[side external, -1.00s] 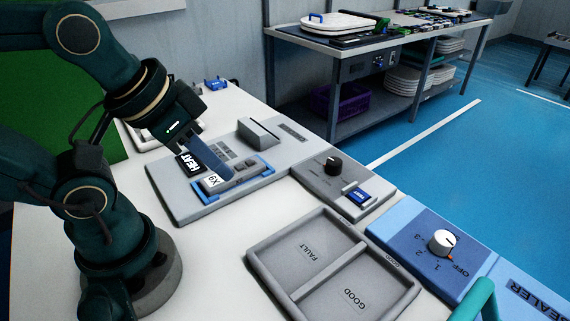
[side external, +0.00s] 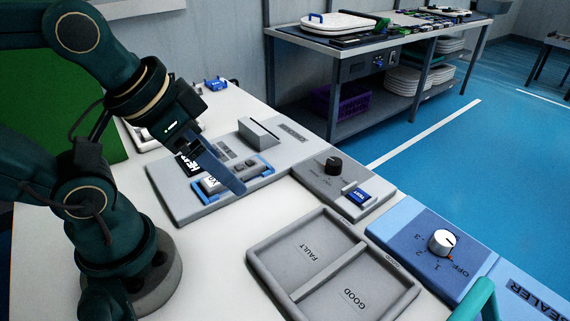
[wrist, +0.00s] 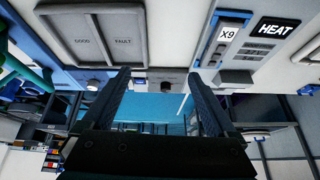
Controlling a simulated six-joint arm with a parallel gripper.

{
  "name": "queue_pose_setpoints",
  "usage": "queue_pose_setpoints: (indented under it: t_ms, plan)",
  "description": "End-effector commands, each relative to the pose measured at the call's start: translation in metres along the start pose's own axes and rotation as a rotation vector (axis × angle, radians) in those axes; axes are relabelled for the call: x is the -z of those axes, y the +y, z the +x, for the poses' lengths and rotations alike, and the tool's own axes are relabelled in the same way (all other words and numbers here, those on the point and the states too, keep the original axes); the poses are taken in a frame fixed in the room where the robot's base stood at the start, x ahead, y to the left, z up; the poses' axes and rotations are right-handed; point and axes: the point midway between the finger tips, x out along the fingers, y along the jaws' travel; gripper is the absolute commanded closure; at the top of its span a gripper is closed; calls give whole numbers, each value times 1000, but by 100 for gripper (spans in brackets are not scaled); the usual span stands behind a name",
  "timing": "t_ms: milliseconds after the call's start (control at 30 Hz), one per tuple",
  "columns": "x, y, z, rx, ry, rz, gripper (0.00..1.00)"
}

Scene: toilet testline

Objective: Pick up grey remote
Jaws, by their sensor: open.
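The grey remote (side external: 244,167) lies in a blue-edged holder on the grey panel, beside a white X9 label (side external: 210,184). My gripper (side external: 228,178) is above and in front of it in the side view, and a finger hides part of it. In the wrist view, my gripper (wrist: 160,78) is open with nothing between its two fingers. The remote (wrist: 217,50) shows there beyond the right finger, near the X9 label. My fingers look apart from the remote.
A two-part FAULT/GOOD tray (side external: 332,265) is on the table. A grey box with a black knob (side external: 333,165) and a blue box with a white knob (side external: 441,242) stand to the right. A grey raised block (side external: 258,132) is behind the remote.

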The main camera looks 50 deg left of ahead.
Motion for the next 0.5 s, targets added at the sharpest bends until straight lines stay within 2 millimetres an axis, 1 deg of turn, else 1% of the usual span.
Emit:
queue_pose_setpoints:
  t_ms: [33,100,267,400,500]
  plan:
    - [8,-1,-3,2,14,44,7]
    - [18,-5,-2,11,-5,89,7]
    - [38,-24,10,34,-88,142,7]
    - [51,-50,29,44,-185,151,7]
    - [55,-72,48,41,-261,136,7]
